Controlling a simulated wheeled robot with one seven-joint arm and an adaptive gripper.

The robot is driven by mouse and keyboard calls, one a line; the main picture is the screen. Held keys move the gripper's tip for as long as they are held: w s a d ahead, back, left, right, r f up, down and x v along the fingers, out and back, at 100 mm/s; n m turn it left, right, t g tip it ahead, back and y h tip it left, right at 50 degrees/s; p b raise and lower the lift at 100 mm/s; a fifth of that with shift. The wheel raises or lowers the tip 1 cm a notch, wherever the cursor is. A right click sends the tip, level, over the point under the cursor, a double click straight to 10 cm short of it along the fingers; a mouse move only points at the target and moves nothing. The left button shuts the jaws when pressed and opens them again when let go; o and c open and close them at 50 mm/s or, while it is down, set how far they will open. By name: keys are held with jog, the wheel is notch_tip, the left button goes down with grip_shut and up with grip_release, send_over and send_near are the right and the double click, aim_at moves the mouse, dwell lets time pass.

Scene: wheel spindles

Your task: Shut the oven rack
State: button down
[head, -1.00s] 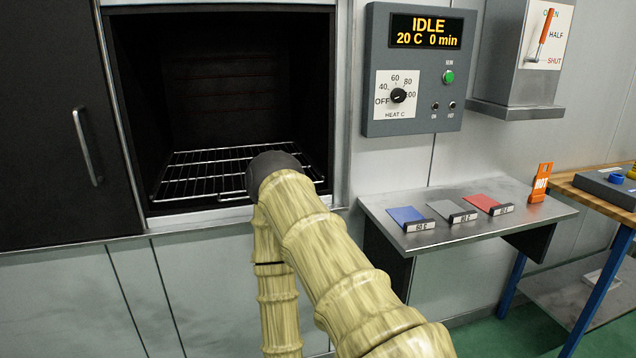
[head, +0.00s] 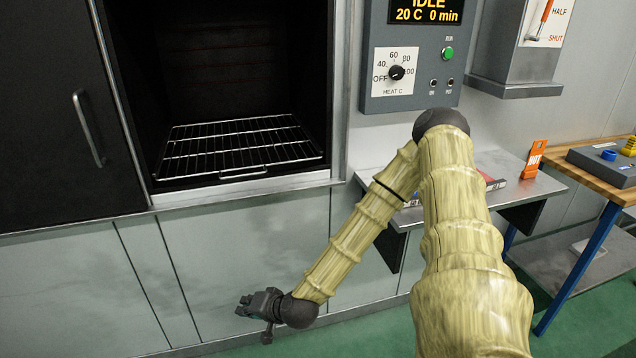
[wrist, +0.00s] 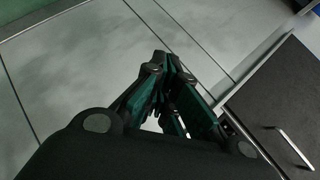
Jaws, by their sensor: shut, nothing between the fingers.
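The oven rack (head: 238,147) is a wire grid lying level inside the open oven chamber. Its front edge with a small handle (head: 243,173) sits at the chamber mouth, near the sill. My gripper (head: 243,305) is low in front of the grey panels beneath the oven, well below the rack and apart from it. In the wrist view my gripper (wrist: 172,62) has its fingers drawn together with nothing held. The rack is not clearly visible in the wrist view.
A dark sliding door (head: 55,120) with a bar handle stands left of the opening. A control box (head: 412,60) hangs at right, above a metal shelf (head: 535,187) partly hidden by my arm. An orange tag (head: 534,160) stands on the shelf. The floor below is clear.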

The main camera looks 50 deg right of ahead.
jog(key=w+d+r+m+t+h+p, duration=0.2)
jog(key=d+r+m+h, duration=0.1)
jog(key=d+r, duration=0.55)
jog(key=w+d+r+m+t+h+p, duration=0.2)
jog(key=d+r+m+p, duration=0.15)
jog(key=d+r, duration=0.45)
jog(key=s+d+r+m+h+p, duration=0.1)
jog(key=s+d+r+m+h, duration=0.25)
jog(key=d, duration=0.45)
jog(key=s+d+r+m+h+p, duration=0.1)
jog(key=s+d+r+m+h, duration=0.2)
jog(key=d, duration=0.6)
send_near(310, 148)
jog(key=shift+s+a+f, duration=0.15)
jog(key=shift+s+f, duration=0.15)
jog(key=shift+f, duration=0.1)
jog(key=b+x, duration=0.8)
jog(key=x, duration=0.2)
jog(key=shift+w, duration=0.3)
jog(key=shift+w+d+r+b, duration=0.2)
jog(key=shift+r+b, duration=0.1)
jog(key=shift+r, duration=0.2)
